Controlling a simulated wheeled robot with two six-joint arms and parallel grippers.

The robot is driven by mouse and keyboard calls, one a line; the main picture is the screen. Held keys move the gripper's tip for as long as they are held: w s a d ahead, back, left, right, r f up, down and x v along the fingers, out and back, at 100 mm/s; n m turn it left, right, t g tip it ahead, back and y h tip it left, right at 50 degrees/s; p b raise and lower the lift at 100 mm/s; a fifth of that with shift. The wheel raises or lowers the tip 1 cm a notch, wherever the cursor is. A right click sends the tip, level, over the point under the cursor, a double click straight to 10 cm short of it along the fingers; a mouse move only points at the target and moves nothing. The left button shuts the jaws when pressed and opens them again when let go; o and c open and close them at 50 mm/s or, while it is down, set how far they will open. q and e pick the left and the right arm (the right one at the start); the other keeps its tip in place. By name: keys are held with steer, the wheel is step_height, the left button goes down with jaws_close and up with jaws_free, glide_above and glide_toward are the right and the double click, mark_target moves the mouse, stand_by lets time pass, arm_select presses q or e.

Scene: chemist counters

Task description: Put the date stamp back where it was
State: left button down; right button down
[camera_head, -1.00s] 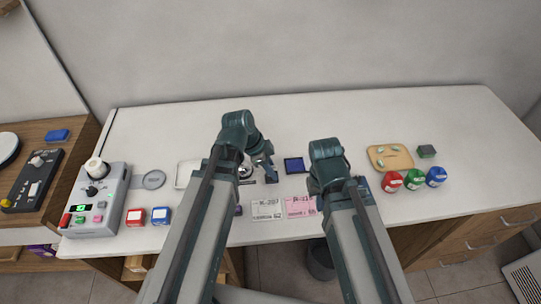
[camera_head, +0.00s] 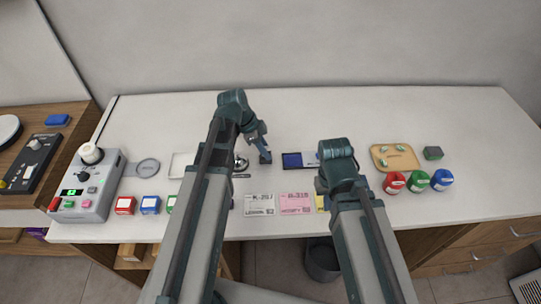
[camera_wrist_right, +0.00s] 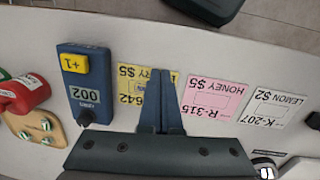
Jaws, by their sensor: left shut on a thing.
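My left gripper (camera_head: 261,143) is shut on a small dark thing, taken to be the date stamp (camera_head: 265,158), just left of the blue ink pad (camera_head: 292,160). The stamp is small in the head view; I cannot tell whether it touches the counter. A round shiny metal thing (camera_head: 241,164) with a dark label strip (camera_head: 241,176) in front is just left of the stamp, partly behind my left arm. My right gripper (camera_wrist_right: 160,75) looks shut and empty, with its fingers in front of the yellow card (camera_wrist_right: 133,84). In the head view my right arm hides its fingertips.
A pink card (camera_head: 296,204) and white card (camera_head: 259,204) lie at the front. A blue counter device (camera_wrist_right: 85,90) shows 002. Red, green and blue jars (camera_head: 419,180) and a wooden tray (camera_head: 379,165) stand right. The counter's back strip (camera_head: 300,112) is clear.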

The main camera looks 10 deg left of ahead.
arm_select(q)
steer(key=shift+f, duration=0.45)
arm_select(e)
steer(key=shift+w+d+f, duration=0.1)
steer(key=shift+d+f, duration=0.25)
steer(key=shift+f, duration=0.1)
arm_select(q)
steer(key=shift+d+r, duration=0.1)
arm_select(e)
steer(key=shift+r, duration=0.1)
arm_select(q)
steer(key=shift+a, duration=0.25)
arm_select(e)
steer(key=shift+a, duration=0.2)
arm_select(q)
steer(key=shift+d, duration=0.1)
arm_select(e)
steer(key=shift+d, duration=0.1)
arm_select(q)
steer(key=c, duration=0.7)
jaws_free()
steer(key=shift+o, duration=0.2)
